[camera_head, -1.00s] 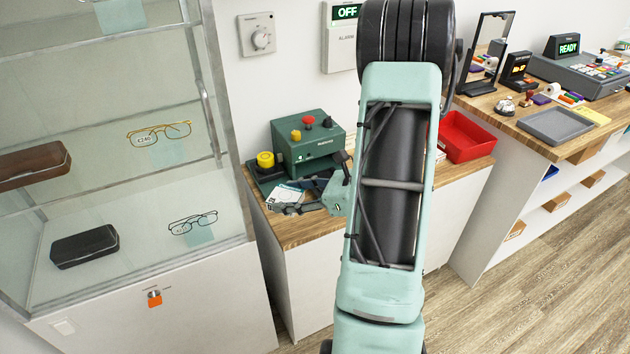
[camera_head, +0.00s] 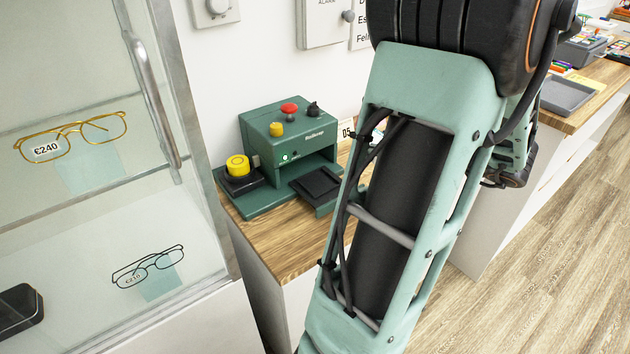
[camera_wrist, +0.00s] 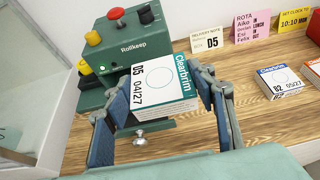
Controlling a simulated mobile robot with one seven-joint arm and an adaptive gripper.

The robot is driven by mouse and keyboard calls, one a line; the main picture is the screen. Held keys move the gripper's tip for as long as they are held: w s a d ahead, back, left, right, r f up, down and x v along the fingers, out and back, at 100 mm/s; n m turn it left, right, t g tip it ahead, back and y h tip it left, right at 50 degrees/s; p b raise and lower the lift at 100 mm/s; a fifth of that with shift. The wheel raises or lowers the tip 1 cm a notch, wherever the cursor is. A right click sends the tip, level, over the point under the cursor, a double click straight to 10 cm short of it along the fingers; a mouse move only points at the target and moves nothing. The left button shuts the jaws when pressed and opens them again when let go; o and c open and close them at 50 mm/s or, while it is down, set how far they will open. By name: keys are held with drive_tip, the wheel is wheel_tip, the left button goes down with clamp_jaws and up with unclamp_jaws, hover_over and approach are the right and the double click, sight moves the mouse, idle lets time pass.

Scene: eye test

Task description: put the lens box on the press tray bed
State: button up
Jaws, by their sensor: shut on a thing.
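The lens box (camera_wrist: 166,92) is white with a teal "Clearbrim" strip and the print "04/27". My gripper (camera_wrist: 163,115) is shut on it in the wrist view, one finger on each side. The box is in front of the green press (camera_head: 290,145), which also shows in the wrist view (camera_wrist: 125,45). The press tray bed (camera_head: 316,186) is a dark flat plate pulled out at the press's front, with nothing seen on it in the head view. In the head view my arm hides the gripper and box.
A yellow button (camera_head: 237,167) stands left of the tray bed. A second, blue-striped box (camera_wrist: 280,82) lies on the wooden counter (camera_wrist: 225,135) to the right. Cards stand behind it, including a D5 delivery note (camera_wrist: 207,40). A glass display case (camera_head: 100,170) is at the left.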

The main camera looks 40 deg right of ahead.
drive_tip(key=w+a+f+b, duration=0.1)
drive_tip(key=w+a+f, duration=0.35)
drive_tip(key=w, duration=0.25)
drive_tip(key=b, duration=0.2)
hover_over(322, 186)
drive_tip(key=f, duration=0.4)
drive_tip(key=shift+s+d+f, duration=0.1)
drive_tip(key=shift+s+f, duration=0.05)
drive_tip(key=shift+s, duration=0.2)
drive_tip(key=shift+w+f, duration=0.2)
drive_tip(key=shift+f, duration=0.1)
drive_tip(key=shift+w+a+f+b, duration=0.15)
drive_tip(key=shift+f+b, duration=0.4)
drive_tip(key=shift+f, duration=1)
drive_tip(key=shift+f, duration=0.2)
drive_tip(key=o, duration=1.2)
drive_tip(key=shift+c, duration=0.2)
drive_tip(key=shift+r, duration=0.1)
